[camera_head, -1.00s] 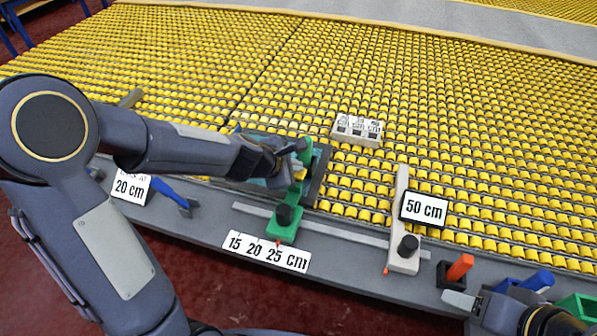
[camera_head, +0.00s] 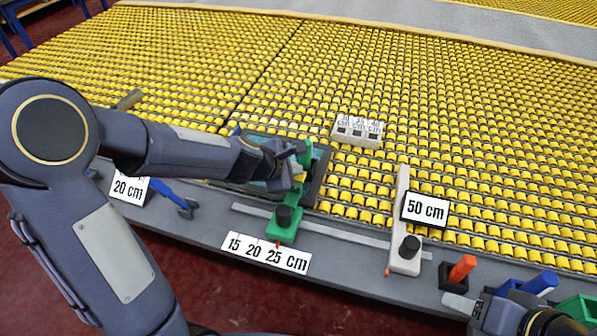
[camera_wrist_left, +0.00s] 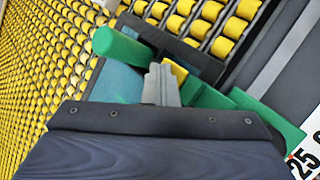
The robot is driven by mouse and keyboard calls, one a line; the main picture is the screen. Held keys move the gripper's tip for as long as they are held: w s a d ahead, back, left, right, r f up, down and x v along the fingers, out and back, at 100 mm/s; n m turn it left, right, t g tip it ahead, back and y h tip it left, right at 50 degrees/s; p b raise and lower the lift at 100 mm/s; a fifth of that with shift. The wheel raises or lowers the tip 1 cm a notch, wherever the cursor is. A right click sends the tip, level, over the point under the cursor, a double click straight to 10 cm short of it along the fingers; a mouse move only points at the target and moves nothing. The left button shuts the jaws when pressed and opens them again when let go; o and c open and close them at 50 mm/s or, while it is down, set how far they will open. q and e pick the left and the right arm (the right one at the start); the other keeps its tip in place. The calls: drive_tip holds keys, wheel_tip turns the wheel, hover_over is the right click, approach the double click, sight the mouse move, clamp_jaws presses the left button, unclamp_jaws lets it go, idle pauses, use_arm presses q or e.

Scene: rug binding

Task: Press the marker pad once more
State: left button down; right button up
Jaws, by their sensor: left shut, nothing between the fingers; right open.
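A green stop (camera_head: 285,225) with a black knob sits on the grey rail at the front of the table. A small yellow pad (camera_head: 299,177), which looks like the marker pad, is at its far end; it also shows in the left wrist view (camera_wrist_left: 176,72). My left gripper (camera_head: 297,172) is shut and empty, its tips right at the pad and partly covering it. I cannot tell whether they touch. A teal rug piece (camera_head: 318,153) lies under the gripper, mostly hidden by my arm. My right gripper (camera_head: 467,303) is open at the lower right, only partly in view.
A white stop (camera_head: 403,190) with a 50 cm sign (camera_head: 424,209) stands to the right. A small grey block (camera_head: 357,131) with cm labels lies on the yellow rollers. An orange-handled tool (camera_head: 461,268) and a blue one (camera_head: 541,282) stand near my right gripper.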

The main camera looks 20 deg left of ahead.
use_arm(q)
drive_tip(key=shift+r+p, duration=1.15)
drive_tip(key=shift+p, duration=0.05)
wheel_tip(320, 180, up, 5)
drive_tip(key=p, duration=0.5)
idle(0.4)
